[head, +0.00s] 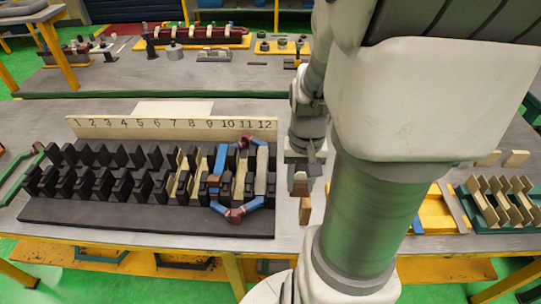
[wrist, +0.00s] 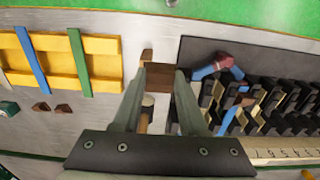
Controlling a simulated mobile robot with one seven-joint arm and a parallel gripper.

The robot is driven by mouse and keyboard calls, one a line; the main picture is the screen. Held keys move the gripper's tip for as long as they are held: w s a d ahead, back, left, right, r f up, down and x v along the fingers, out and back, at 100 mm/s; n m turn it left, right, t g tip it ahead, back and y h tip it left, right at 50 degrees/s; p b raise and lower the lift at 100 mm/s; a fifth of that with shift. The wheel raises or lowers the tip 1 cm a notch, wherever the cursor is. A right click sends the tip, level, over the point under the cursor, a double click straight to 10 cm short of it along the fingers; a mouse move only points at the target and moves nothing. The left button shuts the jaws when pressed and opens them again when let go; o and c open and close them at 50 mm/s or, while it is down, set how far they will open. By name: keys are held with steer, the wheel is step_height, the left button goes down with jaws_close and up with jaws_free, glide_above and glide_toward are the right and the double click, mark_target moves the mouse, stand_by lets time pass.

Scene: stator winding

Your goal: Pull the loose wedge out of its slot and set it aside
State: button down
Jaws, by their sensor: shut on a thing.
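My gripper (head: 302,186) points down beside the right end of the black slotted stator (head: 150,222). It is shut on a small brown wooden wedge (head: 305,211). In the wrist view the wedge (wrist: 160,76) sits between the two fingertips (wrist: 162,72), clear of the slots and over the grey table. I cannot tell whether it touches the table. Another brown block (head: 213,181) sits in the stator near the blue coil (head: 221,160) with dark red ends. Slot numbers 1 to 12 stand on a pale board (head: 170,127) behind the stator.
A yellow tray (head: 437,212) with blue and grey strips lies to the right of my arm. A green rack (head: 510,226) with pale plates is farther right.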

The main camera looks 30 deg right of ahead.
stand_by(0.4)
step_height(320, 180, down, 7)
steer(key=b, duration=0.6)
steer(key=shift+f, duration=0.2)
stand_by(0.6)
steer(key=shift+d, duration=0.1)
